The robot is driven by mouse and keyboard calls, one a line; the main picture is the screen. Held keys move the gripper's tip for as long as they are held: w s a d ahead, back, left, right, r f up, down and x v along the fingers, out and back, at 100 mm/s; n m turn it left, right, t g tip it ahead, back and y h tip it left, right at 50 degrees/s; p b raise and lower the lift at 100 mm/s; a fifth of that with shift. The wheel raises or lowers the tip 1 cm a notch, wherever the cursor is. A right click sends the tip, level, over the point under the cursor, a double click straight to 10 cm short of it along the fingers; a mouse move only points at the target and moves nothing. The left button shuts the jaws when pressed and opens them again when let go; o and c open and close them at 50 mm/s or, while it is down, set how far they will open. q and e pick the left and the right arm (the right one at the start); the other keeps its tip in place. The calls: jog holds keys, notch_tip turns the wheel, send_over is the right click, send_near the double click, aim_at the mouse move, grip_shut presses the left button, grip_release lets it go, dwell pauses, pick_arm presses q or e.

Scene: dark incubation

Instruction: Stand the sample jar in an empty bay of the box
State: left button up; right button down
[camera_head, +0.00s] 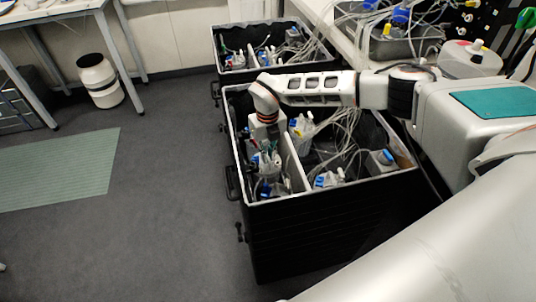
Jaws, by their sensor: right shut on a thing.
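The black box (325,230) with a pale rim stands in the middle, with a white divider between its bays. My right arm reaches in from the right, and my right gripper (267,147) points down into the left part of the box. It is shut on the sample jar (264,163), a whitish jar with tubing, small and partly hidden by the fingers and neighbours. Other jars with blue parts stand in the box: one in front of the held jar (270,188), one at front right (330,179) and one behind (300,126). My left gripper is out of view.
A second black box (230,77) with jars stands behind. A jar with a blue cap (383,158) sits in the box's right corner. Loose tubes (345,125) hang into the right half.

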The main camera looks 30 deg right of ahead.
jog(key=shift+s+d+f, duration=0.1)
jog(key=shift+s+f, duration=0.05)
jog(key=shift+f, duration=0.25)
jog(key=c, duration=2.4)
grip_release()
jog(key=shift+c, duration=0.2)
jog(key=o, duration=0.3)
jog(key=shift+f, duration=0.1)
jog(key=shift+o, duration=0.2)
